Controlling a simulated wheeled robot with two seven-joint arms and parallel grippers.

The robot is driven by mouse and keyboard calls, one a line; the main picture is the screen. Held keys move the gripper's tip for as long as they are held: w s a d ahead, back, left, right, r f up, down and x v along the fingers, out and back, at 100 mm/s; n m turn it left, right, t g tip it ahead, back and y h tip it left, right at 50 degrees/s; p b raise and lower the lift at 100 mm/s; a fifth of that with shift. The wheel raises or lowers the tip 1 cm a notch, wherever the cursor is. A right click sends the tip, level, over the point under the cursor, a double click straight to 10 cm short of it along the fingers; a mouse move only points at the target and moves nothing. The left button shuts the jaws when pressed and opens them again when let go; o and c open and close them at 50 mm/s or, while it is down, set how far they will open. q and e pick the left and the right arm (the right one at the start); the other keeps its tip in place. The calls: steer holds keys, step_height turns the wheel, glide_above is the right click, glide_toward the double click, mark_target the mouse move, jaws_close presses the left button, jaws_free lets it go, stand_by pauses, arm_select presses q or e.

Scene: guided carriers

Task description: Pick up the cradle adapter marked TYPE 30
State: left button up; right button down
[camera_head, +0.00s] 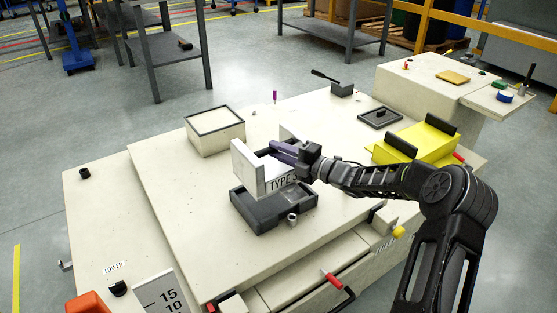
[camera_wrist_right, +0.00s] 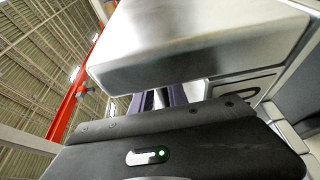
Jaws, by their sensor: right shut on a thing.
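The cradle adapter (camera_head: 247,174) is a pale U-shaped block with upright walls and a dark face reading "TYPE 3", the rest of the label cut off. It is over the black open tray (camera_head: 248,217) on the bench top; I cannot tell whether it touches the tray. My right gripper (camera_head: 286,151) reaches in from the right, its purple-grey fingers shut on the adapter. In the right wrist view, a smooth metallic block (camera_wrist_right: 190,50) fills the top, close to the dark fingers (camera_wrist_right: 165,97). My left gripper is not in view.
A small metal cylinder (camera_head: 292,219) is at the tray's front. A yellow block with black pads (camera_head: 425,143) and a flat black tray (camera_head: 380,117) are to the right.

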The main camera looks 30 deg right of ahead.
steer(key=shift+r, duration=0.65)
